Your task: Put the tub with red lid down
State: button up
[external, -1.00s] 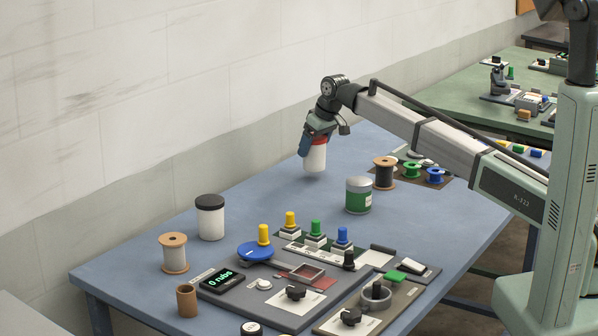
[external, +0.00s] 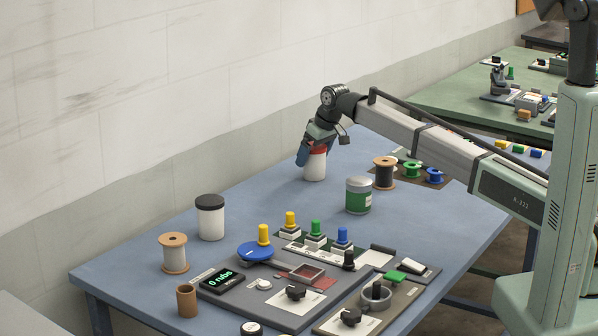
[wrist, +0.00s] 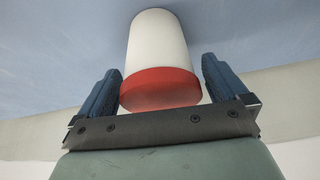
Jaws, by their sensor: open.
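The tub with red lid (external: 315,170) stands upright on the blue table (external: 262,190), toward the back near the wall. In the wrist view its white body and red lid (wrist: 160,88) lie between my two blue fingers, with a visible gap on each side. My gripper (external: 305,158) is open around the lid end of the tub; it also shows in the wrist view (wrist: 161,88). In the external view my gripper covers part of the lid.
A green tin (external: 358,196) stands to the tub's right, with a dark spool (external: 384,173) behind it. A white tub with black lid (external: 210,218) stands at front left. The table between that tub and the red-lidded tub is clear.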

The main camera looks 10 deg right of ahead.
jog(key=shift+r, duration=0.1)
jog(key=v, duration=1.2)
jog(key=shift+w, duration=0.1)
